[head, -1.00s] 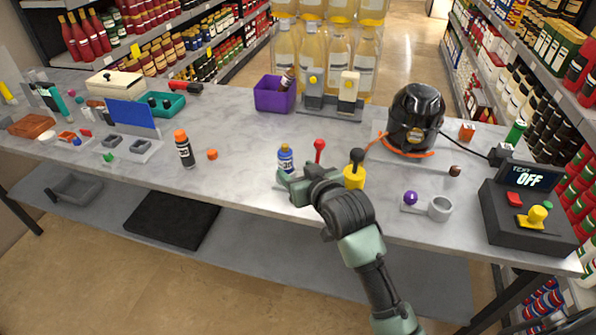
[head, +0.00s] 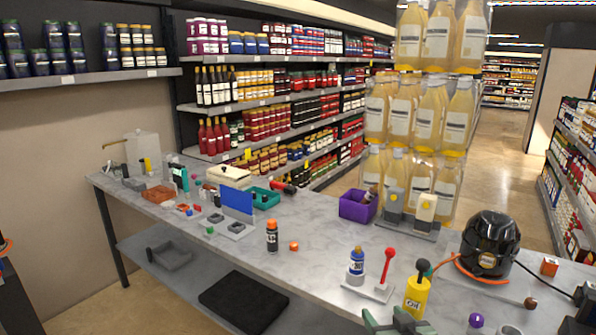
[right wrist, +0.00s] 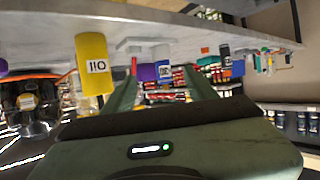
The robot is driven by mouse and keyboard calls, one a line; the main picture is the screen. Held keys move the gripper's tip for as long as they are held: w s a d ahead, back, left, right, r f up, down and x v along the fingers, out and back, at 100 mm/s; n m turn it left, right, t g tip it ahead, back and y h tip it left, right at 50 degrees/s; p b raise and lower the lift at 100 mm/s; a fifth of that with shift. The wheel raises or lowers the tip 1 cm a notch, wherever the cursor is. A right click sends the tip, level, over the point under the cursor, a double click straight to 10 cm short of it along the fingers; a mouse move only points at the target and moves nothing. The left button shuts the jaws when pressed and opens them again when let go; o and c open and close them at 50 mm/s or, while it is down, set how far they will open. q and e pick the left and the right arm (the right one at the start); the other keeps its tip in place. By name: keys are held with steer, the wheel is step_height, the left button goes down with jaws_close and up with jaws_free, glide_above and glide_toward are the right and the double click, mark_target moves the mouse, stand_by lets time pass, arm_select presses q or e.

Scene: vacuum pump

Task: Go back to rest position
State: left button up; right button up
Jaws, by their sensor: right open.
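My right gripper (head: 398,322) shows at the bottom edge of the head view, at the near side of the table, partly cut off. In the right wrist view, its two green fingers (right wrist: 165,92) stand apart with nothing held between them. The yellow oil bottle (head: 416,297) stands close beyond the gripper and shows upside down in the right wrist view (right wrist: 93,62). My left gripper is not in view.
The black pump (head: 490,246) stands at the right on the grey table (head: 310,265). A purple bin (head: 357,208) and large bottles (head: 424,115) are behind. An orange-capped bottle (head: 272,237) stands mid-table.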

steer(key=s+f+g, duration=0.2)
steer(key=s+f, duration=0.3)
steer(key=f, duration=0.8)
steer(key=s+f+g, duration=0.2)
steer(key=s+f, duration=0.2)
steer(key=f, duration=0.8)
steer(key=s+f+g, duration=0.2)
steer(key=s+f, duration=0.3)
steer(key=f, duration=0.8)
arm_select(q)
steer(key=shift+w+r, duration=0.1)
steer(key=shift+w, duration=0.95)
arm_select(e)
steer(key=s+d+f+g, duration=0.1)
steer(key=s+f+g, duration=0.1)
steer(key=s+f, duration=0.5)
steer(key=s+d+f+n+g, duration=0.1)
steer(key=s+f, duration=0.5)
steer(key=s, duration=1.2)
steer(key=s+d+f+g+h, duration=0.1)
steer(key=s+d+f+g, duration=0.1)
steer(key=s+f, duration=0.5)
steer(key=s+g, duration=0.1)
steer(key=s, duration=0.5)
steer(key=shift+s+d+f, duration=0.15)
steer(key=shift+d+f, duration=0.15)
steer(key=shift+d, duration=0.1)
